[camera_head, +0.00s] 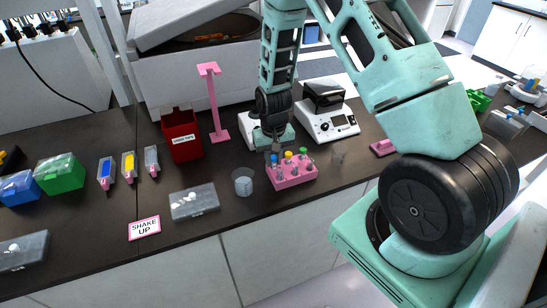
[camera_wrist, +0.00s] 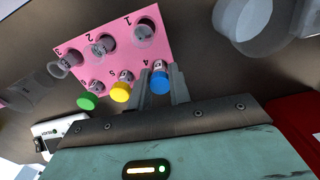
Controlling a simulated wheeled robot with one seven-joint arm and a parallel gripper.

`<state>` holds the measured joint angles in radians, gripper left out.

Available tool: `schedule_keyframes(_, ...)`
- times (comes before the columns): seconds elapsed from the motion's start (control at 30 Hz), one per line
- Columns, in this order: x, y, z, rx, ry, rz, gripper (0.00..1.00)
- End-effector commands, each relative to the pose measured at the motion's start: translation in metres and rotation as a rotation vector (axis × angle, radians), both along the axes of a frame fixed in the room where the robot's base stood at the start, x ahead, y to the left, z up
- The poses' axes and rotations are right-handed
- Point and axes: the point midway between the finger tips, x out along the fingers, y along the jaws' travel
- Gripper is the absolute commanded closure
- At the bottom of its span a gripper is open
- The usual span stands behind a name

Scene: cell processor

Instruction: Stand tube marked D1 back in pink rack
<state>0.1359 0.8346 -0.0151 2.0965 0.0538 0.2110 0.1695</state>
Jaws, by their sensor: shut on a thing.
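The pink rack (camera_head: 292,179) stands on the dark bench and also fills the top of the wrist view (camera_wrist: 125,48). Its positions carry printed numbers. A blue-capped tube (camera_wrist: 160,82) is between the fingers of my gripper (camera_wrist: 164,86), at the position marked 4. My gripper is shut on it. I cannot tell how deep the tube sits in its hole. A yellow-capped tube (camera_wrist: 121,92) and a green-capped tube (camera_wrist: 88,101) stand beside it in the same row. Positions 1, 2 and 3 show pale round shapes. The D1 mark is not legible on any tube.
A clear cup (camera_head: 242,181) stands left of the rack, with a clear box (camera_head: 194,201) further left. A red bin (camera_head: 182,134) and a pink stand (camera_head: 214,105) are behind left. A white device (camera_head: 329,118) is behind right. Bare bench lies between the red bin and cup.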

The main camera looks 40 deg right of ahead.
Motion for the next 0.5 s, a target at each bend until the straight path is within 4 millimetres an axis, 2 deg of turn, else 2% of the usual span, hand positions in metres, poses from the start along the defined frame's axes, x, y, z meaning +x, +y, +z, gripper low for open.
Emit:
schedule_keyframes(0.27,0.0001,0.0000,-0.0036,0.000,0.000,0.000,1.00)
schedule_keyframes(0.3,0.0001,0.0000,-0.0036,0.000,0.000,0.000,0.70)
schedule_keyframes(0.33,0.0001,0.0000,-0.0036,0.000,0.000,0.000,0.61)
schedule_keyframes(0.37,0.0000,0.0000,-0.0036,0.000,0.000,0.000,0.55)
schedule_keyframes(0.5,0.0000,0.0000,-0.0035,0.000,0.000,0.000,0.55)
